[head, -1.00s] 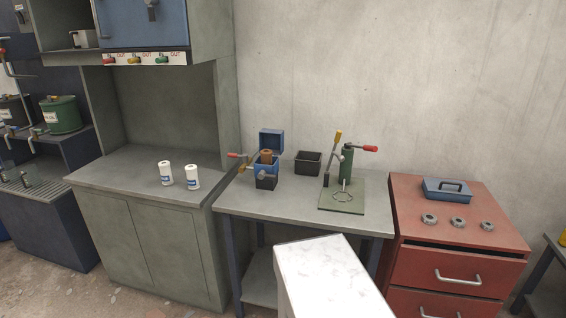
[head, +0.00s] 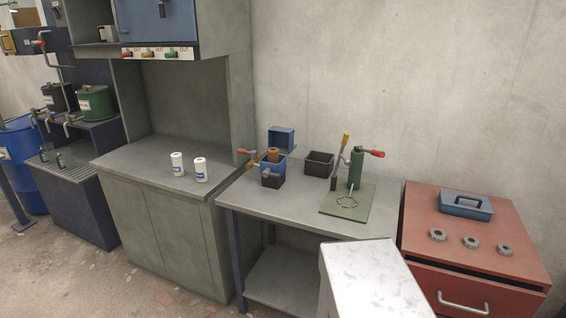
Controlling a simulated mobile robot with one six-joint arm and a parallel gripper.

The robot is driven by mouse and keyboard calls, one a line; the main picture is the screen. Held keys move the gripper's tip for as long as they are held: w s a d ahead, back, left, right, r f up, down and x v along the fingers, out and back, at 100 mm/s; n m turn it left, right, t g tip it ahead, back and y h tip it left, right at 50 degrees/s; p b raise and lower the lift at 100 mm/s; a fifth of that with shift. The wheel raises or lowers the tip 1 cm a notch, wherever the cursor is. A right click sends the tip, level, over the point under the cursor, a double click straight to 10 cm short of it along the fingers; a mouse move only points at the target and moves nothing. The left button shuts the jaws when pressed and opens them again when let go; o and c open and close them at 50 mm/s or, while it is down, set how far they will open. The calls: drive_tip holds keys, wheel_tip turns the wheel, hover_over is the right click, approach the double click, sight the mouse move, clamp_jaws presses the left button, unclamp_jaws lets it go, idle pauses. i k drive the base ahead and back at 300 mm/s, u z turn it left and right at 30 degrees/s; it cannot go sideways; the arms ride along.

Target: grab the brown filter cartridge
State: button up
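The brown filter cartridge (head: 273,154) stands upright in a small blue housing (head: 270,166) with its blue lid (head: 281,138) raised behind it. The housing is at the left end of the grey workbench (head: 300,214). Only the top of the cartridge shows; its lower part is hidden inside the housing. A red-tipped handle (head: 243,151) sticks out to the left of the housing. My gripper is not in view.
A black open bin (head: 319,163) and a green press (head: 356,168) stand right of the housing. Two white canisters (head: 200,170) are on the cabinet counter to the left. A red drawer cabinet (head: 480,236) is at right. A white marbled block (head: 372,280) stands in front of the bench.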

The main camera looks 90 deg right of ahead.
sight(274, 153)
drive_tip(key=z, duration=4.35)
drive_tip(key=i, duration=0.1)
drive_tip(key=u, duration=2.75)
drive_tip(key=i, duration=1)
drive_tip(key=z, duration=0.1)
drive_tip(key=k, duration=0.65)
